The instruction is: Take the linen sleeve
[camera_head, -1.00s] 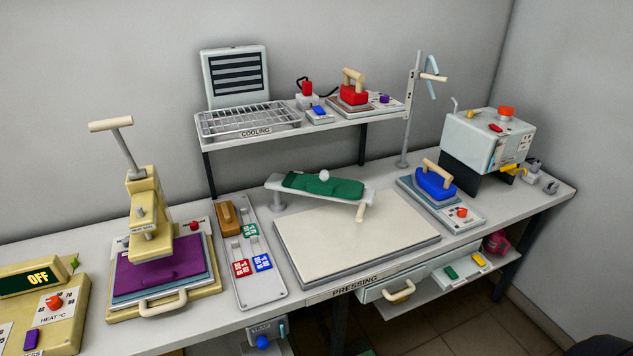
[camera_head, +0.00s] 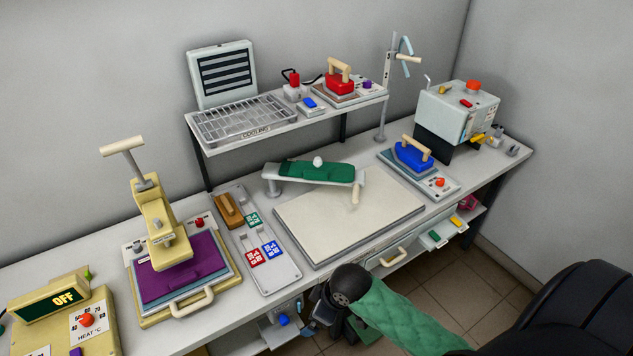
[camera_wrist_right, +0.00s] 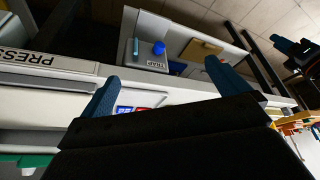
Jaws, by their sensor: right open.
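A green folded cloth (camera_head: 325,173) lies on the narrow raised board (camera_head: 272,185) above the pressing pad, with a small white knob on it. It looks like the sleeve, but I cannot tell that it is linen. My right gripper (camera_wrist_right: 160,88) is open and empty in the right wrist view, its blue fingers spread before the front of the bench. In the head view my right wrist is low in front of the bench, well short of the green cloth. What seems to be my left gripper (camera_wrist_right: 295,46) shows small at the right of the wrist view; its jaws are unclear.
The cream pressing pad (camera_head: 340,222) is bare. A heat press (camera_head: 160,230) holds purple cloth (camera_head: 180,272) at left. A blue iron (camera_head: 413,158) stands right of the pad. The cooling rack (camera_head: 245,120) is empty; a red iron (camera_head: 340,82) shares its shelf.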

